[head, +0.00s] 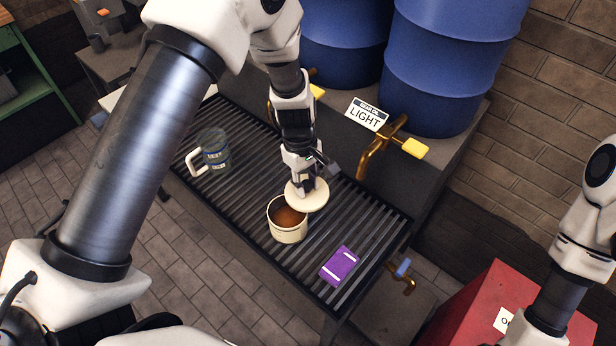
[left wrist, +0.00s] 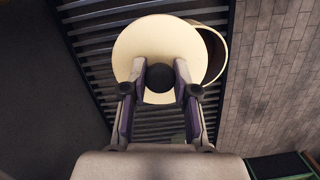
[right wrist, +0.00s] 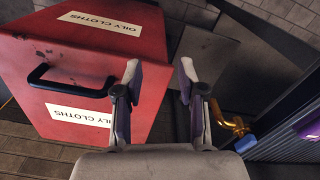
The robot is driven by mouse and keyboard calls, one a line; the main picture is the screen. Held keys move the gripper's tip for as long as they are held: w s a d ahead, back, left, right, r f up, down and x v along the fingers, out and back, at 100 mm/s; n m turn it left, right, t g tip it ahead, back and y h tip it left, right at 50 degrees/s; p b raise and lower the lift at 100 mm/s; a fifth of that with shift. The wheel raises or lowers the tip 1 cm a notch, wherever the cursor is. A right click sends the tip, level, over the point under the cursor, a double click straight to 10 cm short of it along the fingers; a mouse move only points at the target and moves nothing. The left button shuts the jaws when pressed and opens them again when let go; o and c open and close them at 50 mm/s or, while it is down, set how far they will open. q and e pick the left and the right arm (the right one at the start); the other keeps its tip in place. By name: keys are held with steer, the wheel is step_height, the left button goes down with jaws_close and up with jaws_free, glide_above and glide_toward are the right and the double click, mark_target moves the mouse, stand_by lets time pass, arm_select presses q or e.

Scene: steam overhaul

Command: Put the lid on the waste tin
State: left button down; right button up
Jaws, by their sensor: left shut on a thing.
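The waste tin (head: 288,229) is a cream, open-topped can with brown contents, standing upright on the slatted grate. The lid (head: 310,201) is a round cream disc with a dark knob. My left gripper (head: 306,184) is shut on the lid's knob and holds it beside and partly over the tin's far right rim. In the left wrist view the lid (left wrist: 152,42) covers part of the tin (left wrist: 215,50), whose opening shows at the right. Whether lid and rim touch, I cannot tell. My right gripper (right wrist: 160,85) is open and empty, near the red box.
Brass taps (head: 380,145) jut out below blue drums (head: 455,60). A red box (right wrist: 85,65) labelled oily cloths stands at the right.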

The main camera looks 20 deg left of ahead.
mark_target(288, 199)
arm_select(q)
steer(key=n, duration=0.2)
steer(key=r+n+p, duration=0.1)
steer(key=n, duration=0.1)
steer(key=s+n+p, duration=0.1)
steer(key=shift+s+a+r+n+t, duration=0.1)
steer(key=shift+a+r+n+t, duration=0.15)
steer(key=shift+r+n+t, duration=0.15)
steer(key=n, duration=0.1)
steer(key=s+a+n+p, duration=0.1)
steer(key=n, duration=0.1)
steer(key=s+a+n+p, duration=0.1)
steer(key=shift+s+a+r+t, duration=0.1)
steer(key=shift+a+r+t, duration=0.05)
steer(key=shift+a+t, duration=0.15)
steer(key=shift+s+a+n+p, duration=0.25)
steer(key=shift+s+n+p, duration=0.05)
steer(key=shift+n, duration=0.3)
steer(key=shift+f+b, duration=0.5)
step_height(288, 199, down, 5)
steer(key=b, duration=0.4)
steer(key=shift+b, duration=0.4)
steer(key=shift+f+b, duration=0.5)
steer(key=shift+b, duration=0.2)
